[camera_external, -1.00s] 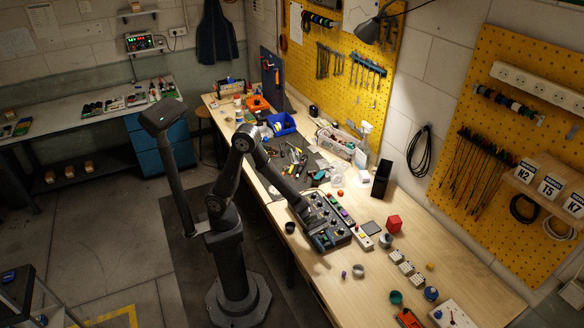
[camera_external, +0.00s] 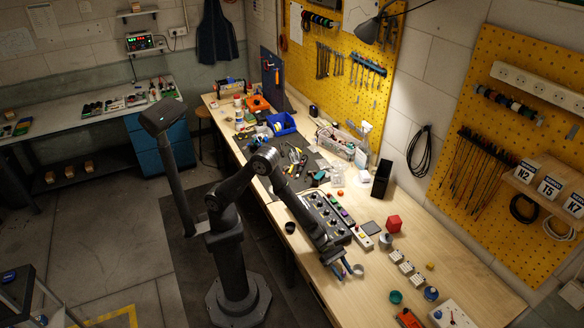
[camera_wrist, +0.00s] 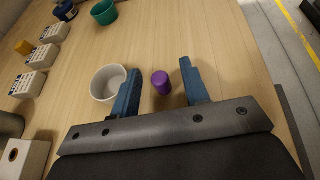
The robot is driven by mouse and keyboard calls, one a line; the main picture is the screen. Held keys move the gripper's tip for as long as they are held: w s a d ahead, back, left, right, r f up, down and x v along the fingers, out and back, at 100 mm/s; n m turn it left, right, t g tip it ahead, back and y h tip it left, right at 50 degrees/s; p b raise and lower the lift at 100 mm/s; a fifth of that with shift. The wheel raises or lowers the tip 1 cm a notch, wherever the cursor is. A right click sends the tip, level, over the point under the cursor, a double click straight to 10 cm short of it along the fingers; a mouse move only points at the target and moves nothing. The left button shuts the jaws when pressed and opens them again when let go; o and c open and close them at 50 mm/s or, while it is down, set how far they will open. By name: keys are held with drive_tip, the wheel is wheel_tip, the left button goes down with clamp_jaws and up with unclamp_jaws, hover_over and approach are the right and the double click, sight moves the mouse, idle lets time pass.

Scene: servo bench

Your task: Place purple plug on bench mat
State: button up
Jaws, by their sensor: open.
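The purple plug (camera_wrist: 160,83) stands on the wooden bench in the wrist view, between the two blue fingers of my gripper (camera_wrist: 159,70) with a gap on each side. My gripper is open and low over the bench; in the external view my gripper (camera_external: 346,270) is near the bench's front edge, and I cannot make out the plug there. The dark bench mat (camera_external: 315,156) lies farther back along the bench, with tools scattered on it.
A white cup (camera_wrist: 107,83) sits just left of my gripper's left finger. A teal cup (camera_wrist: 104,12) and several white blocks (camera_wrist: 36,84) stand farther off. A black knob panel (camera_external: 325,217) lies between my gripper and the mat. Bare wood lies right of the plug.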

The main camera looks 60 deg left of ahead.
sight(343, 274)
drive_tip(key=shift+d+f, duration=0.15)
drive_tip(key=shift+d, duration=0.2)
drive_tip(key=shift+c, duration=0.4)
clamp_jaws()
drive_tip(key=shift+r, duration=0.5)
drive_tip(key=r, duration=0.3)
drive_tip(key=shift+s+r, duration=0.35)
drive_tip(key=shift+r, duration=0.05)
drive_tip(key=s+r, duration=0.6)
drive_tip(key=s, duration=0.5)
drive_tip(key=shift+d+r, duration=0.15)
